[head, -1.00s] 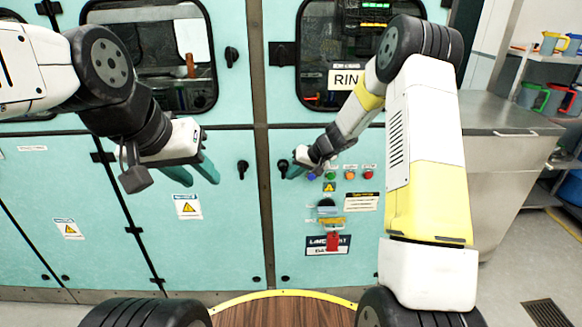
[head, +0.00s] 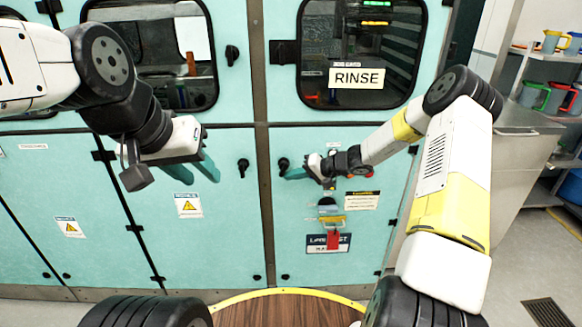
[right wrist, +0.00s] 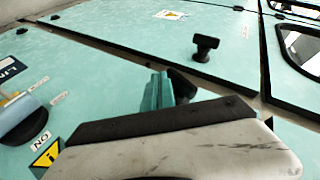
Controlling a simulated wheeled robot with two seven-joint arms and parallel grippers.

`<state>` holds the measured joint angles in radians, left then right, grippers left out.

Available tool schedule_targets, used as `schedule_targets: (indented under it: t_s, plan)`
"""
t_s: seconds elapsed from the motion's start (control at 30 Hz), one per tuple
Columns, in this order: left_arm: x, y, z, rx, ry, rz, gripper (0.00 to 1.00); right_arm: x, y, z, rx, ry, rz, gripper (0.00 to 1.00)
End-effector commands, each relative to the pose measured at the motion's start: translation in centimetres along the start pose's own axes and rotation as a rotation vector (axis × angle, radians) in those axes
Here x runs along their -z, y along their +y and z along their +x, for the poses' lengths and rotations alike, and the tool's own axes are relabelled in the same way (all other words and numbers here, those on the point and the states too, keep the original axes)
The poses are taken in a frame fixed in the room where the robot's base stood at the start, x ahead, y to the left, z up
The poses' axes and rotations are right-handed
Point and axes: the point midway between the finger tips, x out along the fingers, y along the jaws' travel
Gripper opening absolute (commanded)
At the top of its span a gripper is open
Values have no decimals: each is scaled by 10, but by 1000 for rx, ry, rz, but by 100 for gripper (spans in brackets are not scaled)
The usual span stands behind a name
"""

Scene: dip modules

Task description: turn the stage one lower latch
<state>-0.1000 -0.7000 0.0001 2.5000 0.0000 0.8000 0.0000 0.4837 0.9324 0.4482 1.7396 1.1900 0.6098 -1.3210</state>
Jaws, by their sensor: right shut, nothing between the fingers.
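Two black latches sit on the lower teal panels either side of the centre post: one on the left panel (head: 243,166) and one on the right panel (head: 283,163). I cannot read which is named stage one. My right gripper (head: 290,174) is shut and empty, its teal fingers pointing left at the right-panel latch. In the right wrist view the fingers (right wrist: 158,91) are together beside a dark latch (right wrist: 183,86), which they partly hide; contact is unclear. The other latch (right wrist: 205,46) stands clear. My left gripper (head: 198,171) is open and empty before the left panel.
An upper latch (head: 232,55) sits beside the left window. A RINSE sign (head: 356,77) marks the right window. A red-tagged lockout switch (head: 332,239) is below my right forearm. A steel counter (head: 500,180) and shelves with jugs (head: 557,97) stand at right.

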Motion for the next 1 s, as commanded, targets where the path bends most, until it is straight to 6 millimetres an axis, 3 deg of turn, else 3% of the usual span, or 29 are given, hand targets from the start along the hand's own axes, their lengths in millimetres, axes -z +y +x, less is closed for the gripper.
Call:
schedule_targets:
  t_s: [1.0]
  plan:
    - [0,0,0,0,0,0,36,-11,-2,28,826,183,345,0]
